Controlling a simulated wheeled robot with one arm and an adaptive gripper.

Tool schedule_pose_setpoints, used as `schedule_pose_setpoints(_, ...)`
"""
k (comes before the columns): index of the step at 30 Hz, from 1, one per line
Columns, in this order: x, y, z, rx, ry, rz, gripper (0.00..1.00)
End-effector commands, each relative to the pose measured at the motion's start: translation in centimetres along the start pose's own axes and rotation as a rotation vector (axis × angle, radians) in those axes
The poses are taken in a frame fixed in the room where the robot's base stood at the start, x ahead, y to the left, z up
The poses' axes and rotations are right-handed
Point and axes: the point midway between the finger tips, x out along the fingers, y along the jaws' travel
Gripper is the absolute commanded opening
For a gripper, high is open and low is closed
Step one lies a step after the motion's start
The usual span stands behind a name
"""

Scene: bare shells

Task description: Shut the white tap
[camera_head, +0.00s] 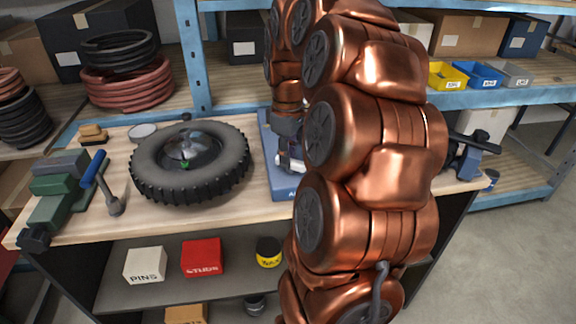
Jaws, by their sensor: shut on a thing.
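My copper arm hides most of both. My gripper (290,153) reaches down at the tap from above, and only a little of it shows past the arm. It is shut on the tap, though the fingers themselves are hard to make out. How far the tap is turned cannot be seen.
A tyre on a rim (190,160) lies left of the blue base on the workbench (160,225). A blue-handled tool (105,182) and a green vise (55,197) are farther left. A dark clamp-like tool (468,155) is at the right end. Shelves stand behind.

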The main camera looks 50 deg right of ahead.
Motion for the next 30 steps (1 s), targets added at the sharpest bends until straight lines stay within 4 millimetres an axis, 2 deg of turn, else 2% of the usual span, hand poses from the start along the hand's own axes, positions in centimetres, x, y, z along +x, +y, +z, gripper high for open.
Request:
schedule_pose_setpoints(1, 0.49, 0.13, 0.00, 0.043, 0.001, 0.003, 0.00)
schedule_pose_setpoints(18, 0.45, 0.50, 0.22, 0.579, -0.003, 0.000, 0.00)
schedule_pose_setpoints(30, 0.22, 0.69, 0.34, 0.849, -0.002, 0.001, 0.00)
